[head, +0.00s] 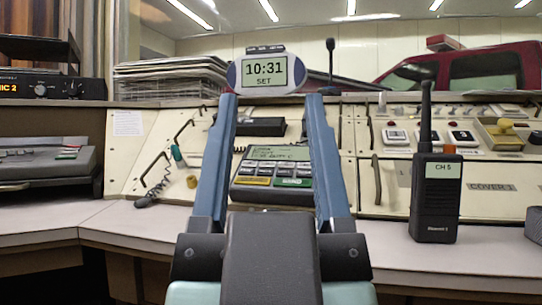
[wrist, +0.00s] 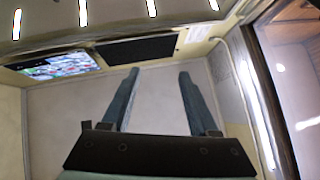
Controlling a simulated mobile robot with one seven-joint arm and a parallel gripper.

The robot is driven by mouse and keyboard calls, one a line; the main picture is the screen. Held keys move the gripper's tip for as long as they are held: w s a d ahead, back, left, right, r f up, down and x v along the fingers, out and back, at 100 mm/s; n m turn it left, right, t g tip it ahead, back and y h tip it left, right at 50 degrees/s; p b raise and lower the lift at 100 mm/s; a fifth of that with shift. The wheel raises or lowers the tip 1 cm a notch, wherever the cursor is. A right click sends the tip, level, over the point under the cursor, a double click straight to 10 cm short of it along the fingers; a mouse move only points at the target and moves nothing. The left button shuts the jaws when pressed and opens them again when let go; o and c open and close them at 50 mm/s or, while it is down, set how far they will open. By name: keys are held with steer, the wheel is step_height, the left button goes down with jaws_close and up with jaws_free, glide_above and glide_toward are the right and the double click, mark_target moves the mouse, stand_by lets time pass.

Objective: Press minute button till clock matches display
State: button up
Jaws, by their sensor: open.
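The clock (head: 264,70) has a white and blue oval case and stands on top of the console's back ledge in the head view. Its screen reads 10:31 with SET below, and small dark buttons (head: 265,49) line its top edge; their labels are too small to read. A dark keypad unit with a small green-grey screen (head: 278,153) sits on the sloped console below; its text is too small to read surely. My gripper (head: 271,98) is open and empty, its blue fingers appearing on either side below the clock. The wrist view shows the open fingers (wrist: 158,73) but no clock.
A black handheld radio (head: 436,190) marked CH 5 stands on the desk at right. A coiled-cord handset (head: 152,194) lies at left. Stacked papers (head: 170,80) and a thin microphone (head: 330,62) flank the clock. A colourful screen (wrist: 60,65) shows in the wrist view.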

jaws_close()
stand_by(1.3)
